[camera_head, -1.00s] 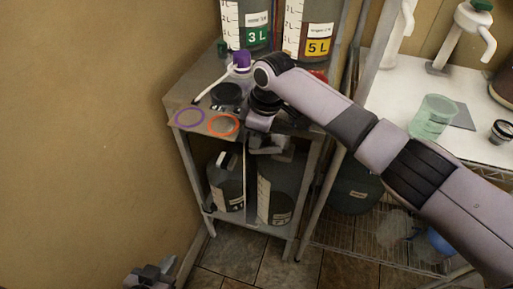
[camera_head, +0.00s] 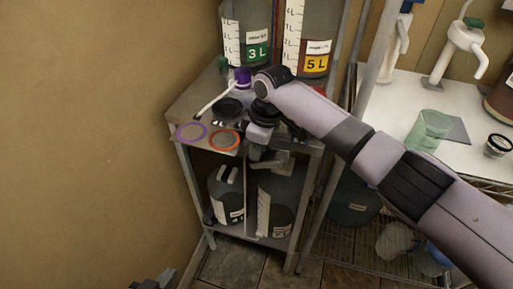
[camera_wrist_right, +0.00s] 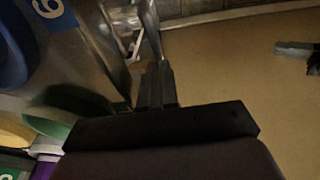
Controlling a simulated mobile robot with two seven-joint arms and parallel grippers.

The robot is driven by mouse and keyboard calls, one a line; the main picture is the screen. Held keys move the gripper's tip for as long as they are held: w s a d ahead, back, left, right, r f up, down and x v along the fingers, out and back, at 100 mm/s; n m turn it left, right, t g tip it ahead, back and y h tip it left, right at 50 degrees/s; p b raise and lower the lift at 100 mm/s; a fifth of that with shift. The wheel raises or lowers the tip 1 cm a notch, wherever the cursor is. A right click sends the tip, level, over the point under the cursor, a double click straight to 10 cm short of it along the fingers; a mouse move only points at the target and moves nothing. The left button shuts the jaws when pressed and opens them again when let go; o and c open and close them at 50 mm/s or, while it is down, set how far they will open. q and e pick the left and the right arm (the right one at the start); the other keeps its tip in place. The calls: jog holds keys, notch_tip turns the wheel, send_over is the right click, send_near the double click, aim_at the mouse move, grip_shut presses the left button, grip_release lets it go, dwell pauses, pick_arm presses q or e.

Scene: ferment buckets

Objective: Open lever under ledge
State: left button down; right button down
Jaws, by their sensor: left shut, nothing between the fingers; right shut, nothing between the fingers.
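The ledge (camera_head: 312,143) is the front edge of a grey metal stand's top. My right gripper (camera_head: 258,154) is just below this edge, partly hidden by my own wrist. In the right wrist view its shut, empty fingers (camera_wrist_right: 157,85) point at a metal post and blurred shiny parts beside the stand. I cannot make out the lever or tell whether the fingers touch anything. My left gripper (camera_head: 152,282) is shut at the bottom edge of the head view, low near the wall and mostly cut off.
On the stand are a 3 L container (camera_head: 247,35), a 5 L container (camera_head: 312,40), a purple-capped bottle (camera_head: 242,76), a purple ring (camera_head: 191,132) and an orange ring (camera_head: 224,140). Two jugs stand on its lower shelf (camera_head: 245,238). A white counter (camera_head: 400,110) is at right.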

aim_at(261, 163)
jog(key=shift+r, duration=0.2)
notch_tip(261, 163, up, 7)
jog(key=d, duration=0.1)
jog(key=shift+s, duration=0.2)
dwell(0.3)
jog(key=shift+f, duration=0.1)
